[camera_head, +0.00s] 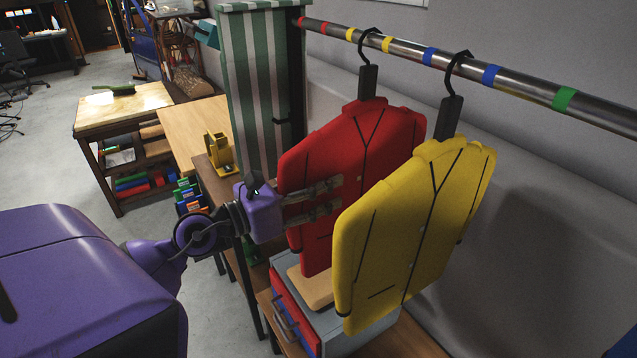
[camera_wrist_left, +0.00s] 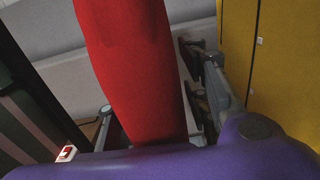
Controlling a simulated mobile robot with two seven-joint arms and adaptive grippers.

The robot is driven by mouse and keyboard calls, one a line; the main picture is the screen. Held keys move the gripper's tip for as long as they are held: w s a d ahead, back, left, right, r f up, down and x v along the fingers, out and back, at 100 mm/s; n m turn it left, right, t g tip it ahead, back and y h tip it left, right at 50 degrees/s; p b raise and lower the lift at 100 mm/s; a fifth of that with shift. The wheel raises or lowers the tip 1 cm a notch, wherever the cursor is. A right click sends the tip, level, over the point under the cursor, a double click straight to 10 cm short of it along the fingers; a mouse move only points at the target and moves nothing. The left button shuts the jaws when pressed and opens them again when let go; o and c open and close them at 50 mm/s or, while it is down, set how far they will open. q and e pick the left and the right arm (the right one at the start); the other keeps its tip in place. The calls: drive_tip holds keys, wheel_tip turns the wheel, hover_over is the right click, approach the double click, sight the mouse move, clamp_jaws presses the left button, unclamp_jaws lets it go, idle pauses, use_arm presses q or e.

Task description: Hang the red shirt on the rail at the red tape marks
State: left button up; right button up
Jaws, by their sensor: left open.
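The red shirt (camera_head: 352,140) hangs upright from the rail (camera_head: 520,84), its black hook between the two yellow tape marks (camera_head: 387,44). The red tape marks (camera_head: 323,28) are farther left on the rail, with no hanger between them. My left gripper (camera_head: 326,200) is open at the shirt's left edge. In the left wrist view, the red shirt (camera_wrist_left: 128,65) stands between its spread fingers, one on each side. Contact cannot be told. In the head view, visible finger parts lie in front of the red shirt. My right gripper is not in view.
A yellow shirt (camera_head: 425,220) hangs close in front of the red one, its hook between the blue marks (camera_head: 429,56).

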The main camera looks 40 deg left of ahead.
use_arm(q)
drive_tip(key=shift+s+r, duration=0.1)
drive_tip(key=shift+s, duration=0.3)
drive_tip(key=shift+c, duration=2.2)
drive_tip(key=c, duration=0.6)
clamp_jaws()
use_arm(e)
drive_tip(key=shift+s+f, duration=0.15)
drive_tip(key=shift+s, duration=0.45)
use_arm(q)
drive_tip(key=shift+w+r+p, duration=0.1)
drive_tip(key=shift+r+p, duration=0.3)
drive_tip(key=shift+p, duration=0.05)
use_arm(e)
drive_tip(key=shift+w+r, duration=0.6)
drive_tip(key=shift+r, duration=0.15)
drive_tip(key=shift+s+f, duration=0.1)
